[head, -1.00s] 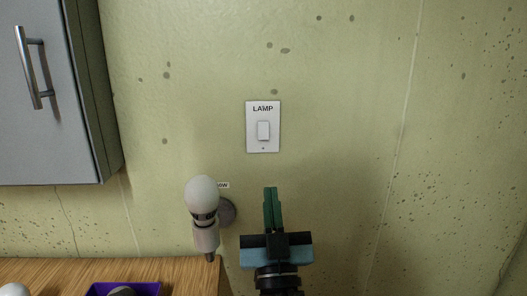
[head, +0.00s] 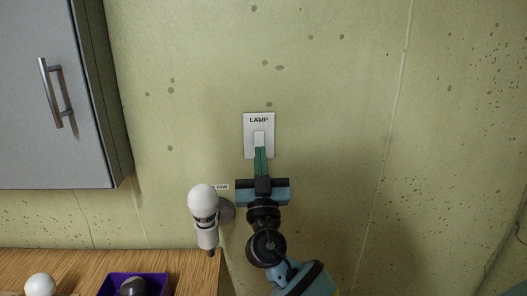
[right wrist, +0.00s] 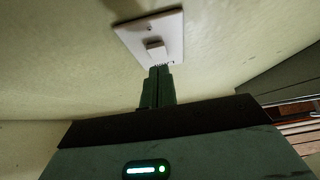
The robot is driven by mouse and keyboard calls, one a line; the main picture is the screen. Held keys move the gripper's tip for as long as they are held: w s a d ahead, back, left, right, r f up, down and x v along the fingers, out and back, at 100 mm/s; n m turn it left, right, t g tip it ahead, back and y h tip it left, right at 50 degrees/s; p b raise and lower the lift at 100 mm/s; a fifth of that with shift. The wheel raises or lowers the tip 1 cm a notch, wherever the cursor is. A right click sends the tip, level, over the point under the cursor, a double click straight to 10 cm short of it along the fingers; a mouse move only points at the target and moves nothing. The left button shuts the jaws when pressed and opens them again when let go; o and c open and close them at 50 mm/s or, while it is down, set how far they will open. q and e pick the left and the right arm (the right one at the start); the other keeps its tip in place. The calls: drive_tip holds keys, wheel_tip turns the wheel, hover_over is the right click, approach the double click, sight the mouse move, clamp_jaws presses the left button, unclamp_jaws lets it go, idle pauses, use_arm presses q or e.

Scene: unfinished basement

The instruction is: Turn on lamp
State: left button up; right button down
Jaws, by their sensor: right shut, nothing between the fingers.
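A white wall plate (head: 251,121) marked LAMP carries a pale rocker switch (head: 259,138) in its middle. My right gripper (head: 260,150) is shut and empty, its green fingers pointing up at the rocker and covering its lower part. In the right wrist view the fingertips (right wrist: 158,68) are at the rocker's edge (right wrist: 155,49); I cannot tell whether they touch. The wall lamp (head: 204,205), with a round white bulb, is below and left of the plate; it shows no clear glow. My left gripper is not in view.
A grey cabinet (head: 45,100) with a metal handle hangs at the upper left. A wooden counter (head: 185,268) below it holds a purple tray (head: 160,279) and a white ball-like thing (head: 40,285). The wall right of the plate is clear.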

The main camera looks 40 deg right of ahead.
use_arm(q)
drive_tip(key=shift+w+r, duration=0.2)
use_arm(e)
drive_tip(key=shift+w+d+f, duration=0.15)
drive_tip(key=shift+w+d, duration=0.3)
drive_tip(key=shift+w, duration=0.3)
